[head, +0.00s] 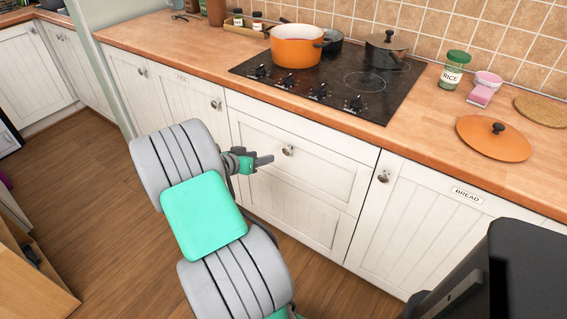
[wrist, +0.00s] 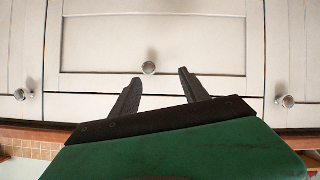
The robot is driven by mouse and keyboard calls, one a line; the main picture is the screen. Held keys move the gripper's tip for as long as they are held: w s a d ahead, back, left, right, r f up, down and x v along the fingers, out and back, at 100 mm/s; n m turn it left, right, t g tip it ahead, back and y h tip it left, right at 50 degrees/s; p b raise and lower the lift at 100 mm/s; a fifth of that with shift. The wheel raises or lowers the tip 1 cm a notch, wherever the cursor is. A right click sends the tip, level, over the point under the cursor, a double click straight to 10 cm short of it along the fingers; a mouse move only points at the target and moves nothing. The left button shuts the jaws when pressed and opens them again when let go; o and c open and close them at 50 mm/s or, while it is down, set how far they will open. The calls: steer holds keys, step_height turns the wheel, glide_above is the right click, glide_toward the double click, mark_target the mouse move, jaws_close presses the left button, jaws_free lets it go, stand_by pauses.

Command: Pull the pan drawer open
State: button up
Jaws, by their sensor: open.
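The pan drawer (head: 318,168) is a white panelled front below the hob, and it looks closed, flush with its neighbours. Its round metal knob (head: 287,151) is near the top of the front. My gripper (head: 266,160) is just left of the knob in the head view, with its fingers pointing toward the drawer. In the wrist view my gripper (wrist: 160,78) is open and empty. The drawer front (wrist: 210,45) fills the middle there, and the knob (wrist: 149,68) shows just beyond the fingertips, between their lines. I see no contact with it.
Cupboard doors with knobs flank the drawer, one labelled BREAD (head: 467,195) on the right. The wooden worktop (head: 190,62) overhangs above, with a black hob (head: 335,85), an orange pot (head: 296,48) and an orange lid (head: 490,140). The wooden floor (head: 105,185) in front is clear.

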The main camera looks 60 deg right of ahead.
mark_target(285, 151)
steer(key=shift+m+g+h, duration=0.4)
steer(key=shift+m+h, duration=0.1)
steer(key=x, duration=0.3)
steer(key=s+x, duration=0.1)
steer(key=x, duration=0.2)
steer(key=s+x, duration=0.1)
steer(key=x, duration=0.2)
steer(key=shift+s+d+r, duration=0.1)
steer(key=shift+d+r, duration=0.05)
steer(key=shift+d, duration=0.55)
steer(key=shift+c, duration=0.4)
jaws_close()
